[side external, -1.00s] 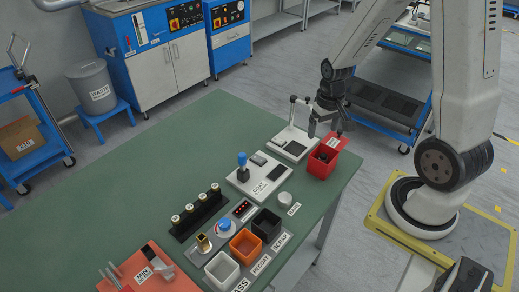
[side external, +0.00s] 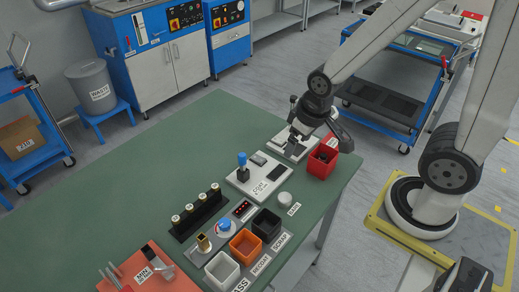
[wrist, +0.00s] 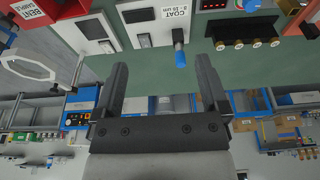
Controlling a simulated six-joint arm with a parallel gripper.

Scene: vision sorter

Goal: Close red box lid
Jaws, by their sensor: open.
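The red box (side external: 321,164) stands near the right edge of the green table, with dark contents visible through its open top. A red part with a white label (side external: 332,142) rises at its back edge; I cannot tell its exact angle. My gripper (side external: 299,130) is tilted just left of the box, above the grey-white stand, and appears apart from the box. In the wrist view its two dark fingers (wrist: 162,65) are spread with nothing between them. A red labelled part (wrist: 35,12) shows at the upper left there, cut off by the frame.
The grey-white stand (side external: 283,148) is close beside the box. The white coating unit (side external: 250,187) with a blue-topped post (side external: 242,160) lies further left. Black (side external: 266,224), orange (side external: 245,246) and white (side external: 222,270) bins stand in front. The table's left half is mostly clear.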

